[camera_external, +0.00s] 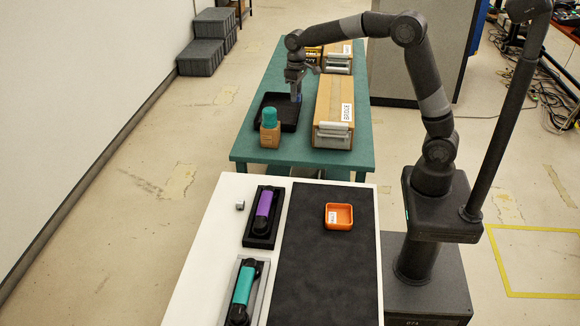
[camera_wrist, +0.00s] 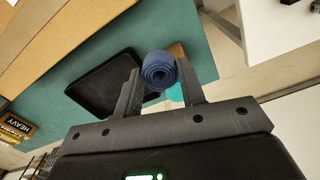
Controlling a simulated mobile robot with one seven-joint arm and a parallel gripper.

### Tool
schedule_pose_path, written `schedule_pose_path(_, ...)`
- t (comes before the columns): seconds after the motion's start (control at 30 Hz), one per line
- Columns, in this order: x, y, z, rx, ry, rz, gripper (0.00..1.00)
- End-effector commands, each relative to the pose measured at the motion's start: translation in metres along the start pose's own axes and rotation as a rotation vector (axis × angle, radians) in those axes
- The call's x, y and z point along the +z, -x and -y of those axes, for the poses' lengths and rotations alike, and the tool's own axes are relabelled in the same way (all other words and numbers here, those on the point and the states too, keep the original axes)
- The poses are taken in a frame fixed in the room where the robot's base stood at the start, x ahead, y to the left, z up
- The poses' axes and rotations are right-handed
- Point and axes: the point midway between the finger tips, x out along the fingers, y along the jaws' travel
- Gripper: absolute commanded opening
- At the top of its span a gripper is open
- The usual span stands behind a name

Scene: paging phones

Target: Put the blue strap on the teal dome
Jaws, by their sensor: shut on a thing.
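The blue strap (camera_wrist: 158,70) is a rolled-up coil between my fingertips in the wrist view. My gripper (camera_external: 296,94) is shut on it, above the right part of the black tray in the external view. The strap is a small bluish patch there, hard to make out. The teal dome (camera_external: 269,116) sits on a tan wooden block (camera_external: 270,136) at the tray's front left corner. My gripper is behind and to the right of the dome, apart from it. In the wrist view the teal dome (camera_wrist: 175,94) shows partly behind the strap and right finger.
The black tray (camera_external: 286,102) lies on the teal table (camera_external: 254,152). A long box labelled BRIDGE (camera_external: 332,96) stands to its right. A nearer white table holds a purple handset (camera_external: 264,204), a teal handset (camera_external: 243,285) and an orange bin (camera_external: 340,222).

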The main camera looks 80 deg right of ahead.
Motion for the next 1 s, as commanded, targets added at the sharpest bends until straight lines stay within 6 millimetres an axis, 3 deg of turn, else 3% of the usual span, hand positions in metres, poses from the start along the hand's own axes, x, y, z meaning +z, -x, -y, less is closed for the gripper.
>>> schedule_pose_path(0.03,-0.011,0.009,-0.016,0.000,-0.007,-0.003,0.15)
schedule_pose_path(0.2,-0.034,0.036,-0.055,-0.002,-0.009,-0.003,0.15)
schedule_pose_path(0.33,-0.042,0.048,-0.075,-0.004,-0.010,-0.001,0.15)
schedule_pose_path(0.47,-0.046,0.054,-0.083,-0.005,-0.009,0.000,0.15)
schedule_pose_path(0.57,-0.052,0.048,-0.076,-0.006,-0.006,0.002,0.15)
schedule_pose_path(1.0,-0.102,-0.006,0.000,-0.006,-0.006,0.001,0.15)
